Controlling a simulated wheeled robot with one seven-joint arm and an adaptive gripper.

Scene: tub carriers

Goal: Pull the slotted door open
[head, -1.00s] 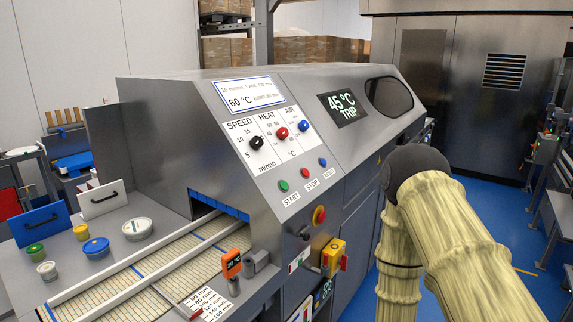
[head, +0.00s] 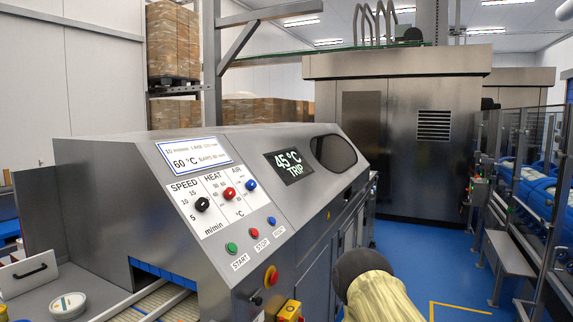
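A louvred vent (head: 433,125) with horizontal slots shows on the front of a tall steel enclosure (head: 405,180) at the back. A darker upright panel (head: 361,120) is left of it. I cannot tell whether either belongs to the slotted door. Door-like panels (head: 348,238) line the lower side of the near steel machine, steeply foreshortened; no slots can be made out on them. Part of my arm, in a pale yellowish cover with a dark rounded joint, shows at the bottom centre right. My gripper is out of the picture.
The near steel machine (head: 240,170) with knobs, displays and buttons fills the left and centre. A yellow box (head: 290,311) sticks out from its side. Blue floor (head: 420,262) is open along the aisle. A bench (head: 507,255) and glazed guarding (head: 550,190) border the right.

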